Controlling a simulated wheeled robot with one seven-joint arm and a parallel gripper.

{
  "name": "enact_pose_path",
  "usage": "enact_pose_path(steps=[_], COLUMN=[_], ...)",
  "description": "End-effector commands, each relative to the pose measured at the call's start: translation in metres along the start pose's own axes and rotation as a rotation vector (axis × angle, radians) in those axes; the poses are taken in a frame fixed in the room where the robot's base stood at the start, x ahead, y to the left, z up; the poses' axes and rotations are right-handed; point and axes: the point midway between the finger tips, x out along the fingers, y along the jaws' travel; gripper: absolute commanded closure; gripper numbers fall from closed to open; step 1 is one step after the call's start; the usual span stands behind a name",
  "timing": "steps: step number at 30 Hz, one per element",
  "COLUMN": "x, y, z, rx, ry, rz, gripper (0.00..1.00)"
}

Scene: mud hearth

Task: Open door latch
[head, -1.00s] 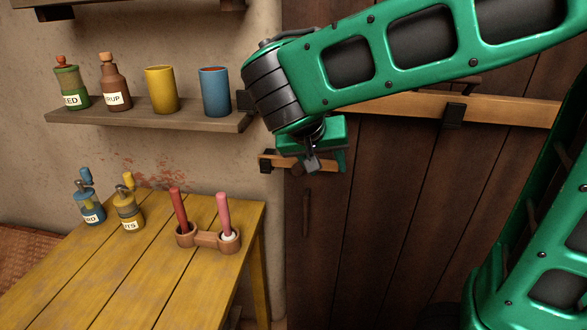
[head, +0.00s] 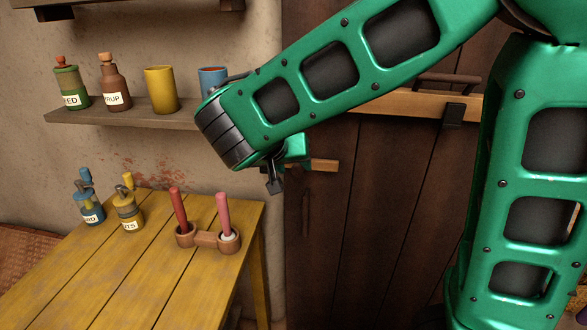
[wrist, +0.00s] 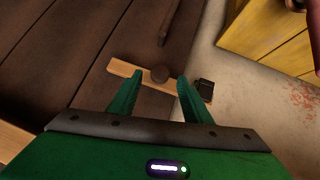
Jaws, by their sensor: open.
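The door (head: 375,210) is dark brown planks and looks closed. A short pale wooden latch bar (head: 325,165) lies across its left edge; my gripper hides its left part in the head view. In the head view my gripper (head: 275,180) is partly hidden by my wrist.
A longer wooden beam (head: 400,103) with a black bracket (head: 452,114) crosses the door higher up. A thin upright handle (head: 305,213) is below the latch. A yellow table (head: 150,270) with candles (head: 180,210) stands left, below a shelf (head: 130,115) with bottles and cups.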

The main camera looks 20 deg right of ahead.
Motion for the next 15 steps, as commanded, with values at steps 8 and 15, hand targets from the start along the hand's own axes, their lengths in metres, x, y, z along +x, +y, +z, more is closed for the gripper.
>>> enact_pose_path(steps=[8,15], x=[0.025,0.027], y=[0.001,0.0], z=[0.0,0.0], rx=[0.001,0.0], ry=[0.0,0.0], rz=[0.001,0.0], gripper=[0.55,0.55])
